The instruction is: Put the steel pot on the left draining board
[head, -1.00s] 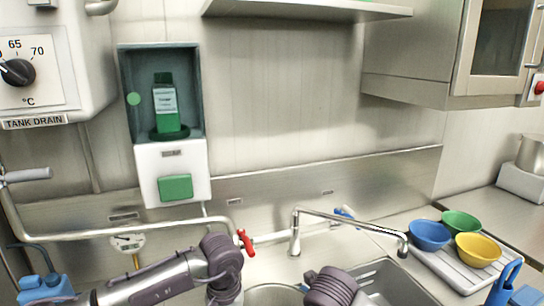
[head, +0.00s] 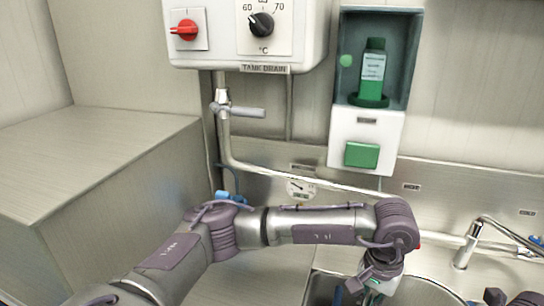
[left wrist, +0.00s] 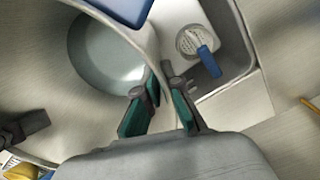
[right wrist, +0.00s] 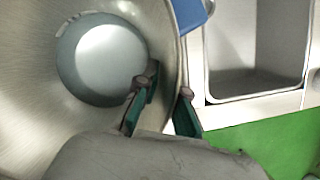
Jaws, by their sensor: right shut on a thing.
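The steel pot (head: 425,291), wide and round, is at the bottom right of the head view, partly hidden by my left arm. My left gripper (left wrist: 163,82) has one finger inside the pot's wall and one outside; I cannot tell if it grips. My right gripper (right wrist: 169,84) is shut on the rim of the pot (right wrist: 155,30). The pot's inside looks empty in both wrist views. A bare steel surface (head: 262,272), apparently the left draining board, lies left of the sink, behind and below my left arm.
In the left wrist view a sink basin (left wrist: 232,68) with a strainer (left wrist: 192,42) lies beside the pot. The right wrist view shows another basin (right wrist: 258,50). A tap (head: 470,240) stands to the right. A tall steel cabinet (head: 95,180) bounds the left side.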

